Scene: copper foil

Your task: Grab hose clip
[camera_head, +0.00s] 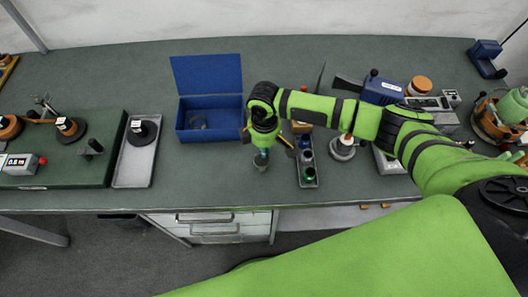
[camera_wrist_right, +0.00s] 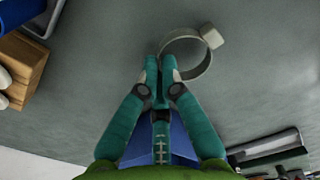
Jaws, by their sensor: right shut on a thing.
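The hose clip (camera_wrist_right: 199,71) is a thin metal ring with a pale block on its far right side in the right wrist view. My right gripper (camera_wrist_right: 163,74) has its teal fingertips closed together on the near left edge of the ring. In the head view my right gripper (camera_head: 261,160) points down over the bench, just right of the blue box. The clip is small and hard to make out there. I cannot tell whether the clip touches the bench. My left gripper is not in view.
The open blue box (camera_head: 210,136) stands left of my right gripper and has a ring-shaped thing in it. A narrow tray (camera_head: 308,183) with coloured parts lies close on the right. A grey tray (camera_head: 134,172) lies further left. The bench front near the gripper is clear.

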